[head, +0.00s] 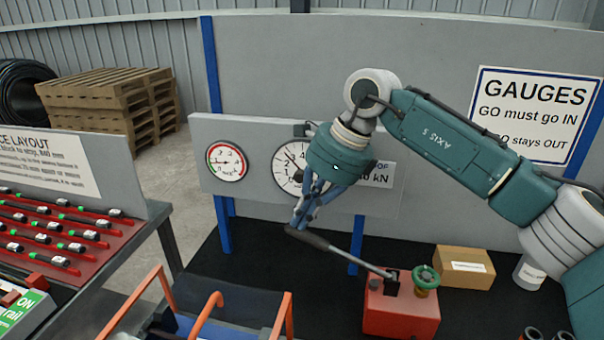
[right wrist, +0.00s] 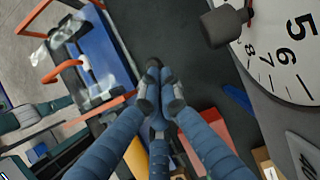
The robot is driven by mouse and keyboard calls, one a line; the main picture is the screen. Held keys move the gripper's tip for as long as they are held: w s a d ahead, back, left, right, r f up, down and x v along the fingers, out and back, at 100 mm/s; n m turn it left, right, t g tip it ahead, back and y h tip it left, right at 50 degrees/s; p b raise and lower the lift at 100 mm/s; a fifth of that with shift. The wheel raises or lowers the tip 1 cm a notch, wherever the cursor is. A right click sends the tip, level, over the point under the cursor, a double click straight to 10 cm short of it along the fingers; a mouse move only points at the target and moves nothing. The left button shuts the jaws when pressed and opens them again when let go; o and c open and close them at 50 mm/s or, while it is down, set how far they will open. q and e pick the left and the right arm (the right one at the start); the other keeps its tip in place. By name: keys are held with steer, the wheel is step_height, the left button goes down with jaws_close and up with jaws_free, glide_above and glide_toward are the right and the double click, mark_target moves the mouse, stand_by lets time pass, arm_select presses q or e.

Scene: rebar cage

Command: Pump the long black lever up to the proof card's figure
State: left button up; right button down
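The long black lever (head: 345,252) rises to the left from a red pump block (head: 401,312), its handle end raised. My right gripper (head: 299,222) is at that handle end. In the right wrist view its blue fingers (right wrist: 158,97) are closed together around the dark handle tip (right wrist: 153,66). The large white dial (head: 285,166) is partly covered by my right wrist; its needle points to the upper left. The dial also shows in the right wrist view (right wrist: 283,50). The proof card (head: 379,175) is partly hidden; "6 kN" shows, any earlier digits are covered. My left gripper is out of view.
A green knob (head: 426,277) sits on the pump block's right. A cardboard box (head: 464,267) stands beside it. A smaller red-rimmed gauge (head: 227,162) hangs left of the dial. An orange-armed blue frame (head: 225,318) stands at the front. A red parts rack (head: 70,235) is at left.

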mark_target(295, 236)
steer(key=shift+f, duration=0.15)
steer(key=shift+a+f+b, duration=0.3)
steer(key=shift+f, duration=0.2)
steer(key=shift+w+a+f+b, duration=0.1)
steer(key=shift+a+f+b, duration=0.2)
steer(key=shift+f, duration=0.4)
steer(key=shift+a+f+b, duration=0.15)
steer(key=shift+f+b, duration=0.3)
steer(key=shift+f, duration=0.3)
steer(key=shift+a+f+b, duration=0.1)
steer(key=shift+f+b, duration=0.3)
steer(key=shift+f, duration=0.2)
